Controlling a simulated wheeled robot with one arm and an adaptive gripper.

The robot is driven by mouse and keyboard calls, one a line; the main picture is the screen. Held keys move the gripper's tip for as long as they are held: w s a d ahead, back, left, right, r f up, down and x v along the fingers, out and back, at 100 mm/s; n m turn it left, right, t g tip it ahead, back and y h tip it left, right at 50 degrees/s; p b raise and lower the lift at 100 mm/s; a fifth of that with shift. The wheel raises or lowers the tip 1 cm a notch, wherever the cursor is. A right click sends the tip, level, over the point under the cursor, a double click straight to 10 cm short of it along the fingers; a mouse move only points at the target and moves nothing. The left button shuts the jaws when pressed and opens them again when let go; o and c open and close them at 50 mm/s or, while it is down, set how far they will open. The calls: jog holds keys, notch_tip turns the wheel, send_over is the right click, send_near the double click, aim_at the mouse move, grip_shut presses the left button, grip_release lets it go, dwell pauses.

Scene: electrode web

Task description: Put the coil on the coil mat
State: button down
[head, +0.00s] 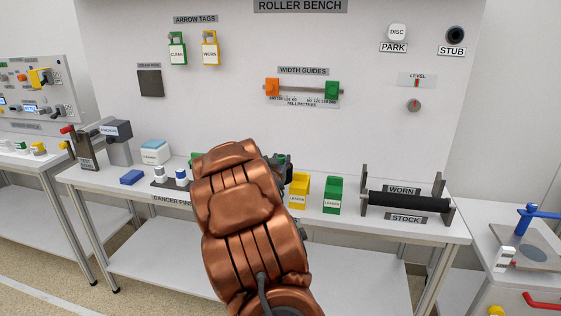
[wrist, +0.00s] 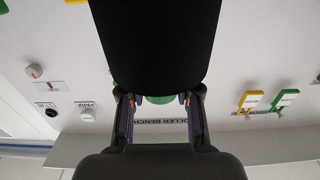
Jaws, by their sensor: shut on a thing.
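My gripper (wrist: 158,101) has two fingers on either side of a rounded green piece, at the edge of a large black shape (wrist: 157,40). I take the green and black thing to be the coil, and my gripper is shut on it. In the head view my copper arm covers most of the gripper and of the held thing. A little green (head: 196,160) shows left of the arm, and a dark part shows to its right. No coil mat can be made out in either view; it may be hidden behind my arm.
The roller bench (head: 445,229) carries a yellow box (head: 299,191), a green box (head: 333,195), a black roller (head: 408,202) on a stand and a blue block (head: 131,177). The back panel (head: 240,60) rises behind. A side table at right holds a blue post (head: 524,220).

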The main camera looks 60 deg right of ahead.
jog(key=shift+f+b, duration=0.3)
jog(key=shift+f, duration=0.25)
jog(key=c, duration=0.8)
grip_release()
jog(key=shift+r, duration=0.1)
jog(key=shift+a+r+p, duration=0.1)
jog(key=shift+r+p, duration=0.35)
jog(key=shift+r, duration=0.2)
jog(key=b+v, duration=0.2)
jog(key=v, duration=1)
jog(key=shift+f, duration=0.1)
